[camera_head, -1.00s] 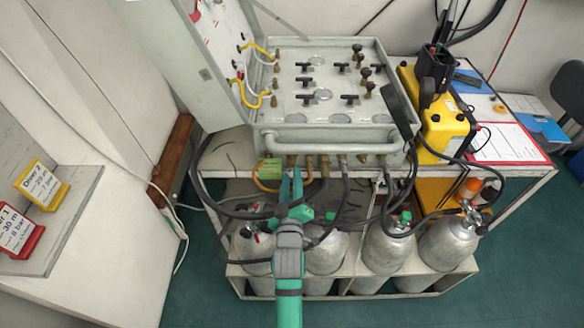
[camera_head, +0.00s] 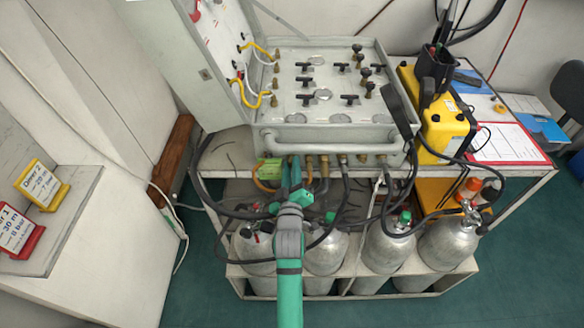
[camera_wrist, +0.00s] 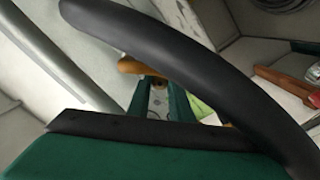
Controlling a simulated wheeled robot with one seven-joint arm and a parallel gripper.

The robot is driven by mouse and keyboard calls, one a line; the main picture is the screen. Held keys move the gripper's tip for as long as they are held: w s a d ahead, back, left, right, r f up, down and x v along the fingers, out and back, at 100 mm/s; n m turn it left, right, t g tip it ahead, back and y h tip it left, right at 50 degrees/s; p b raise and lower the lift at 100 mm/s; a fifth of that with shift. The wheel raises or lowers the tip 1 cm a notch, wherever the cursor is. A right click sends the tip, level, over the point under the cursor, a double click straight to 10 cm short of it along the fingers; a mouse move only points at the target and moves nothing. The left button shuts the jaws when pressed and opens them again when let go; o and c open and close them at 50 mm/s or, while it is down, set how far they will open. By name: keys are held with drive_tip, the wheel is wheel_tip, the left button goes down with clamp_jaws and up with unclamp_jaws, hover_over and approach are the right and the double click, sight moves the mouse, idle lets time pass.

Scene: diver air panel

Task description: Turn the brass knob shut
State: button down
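My gripper (camera_head: 291,166) is under the front edge of the grey air panel (camera_head: 330,120), close to a row of brass fittings (camera_head: 323,161). Its two green fingers stand apart, and they show in the wrist view (camera_wrist: 158,98) with a gap between them. A brass-orange rounded piece (camera_wrist: 130,66) lies just beyond the fingertips in the wrist view. I cannot tell whether it is the knob or touches a finger. A thick black hose crosses close in front of the wrist camera and hides much of the gripper's surroundings.
Black hoses (camera_head: 347,190) hang from the panel's underside around my arm. Several grey cylinders (camera_head: 388,245) stand in a rack below. A green-yellow tag (camera_head: 268,172) hangs left of the gripper. A yellow case (camera_head: 442,125) stands right of the panel. Open floor lies in front.

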drive_tip(key=shift+m, duration=6.8)
drive_tip(key=c, duration=1.9)
unclamp_jaws()
drive_tip(key=shift+o, duration=0.2)
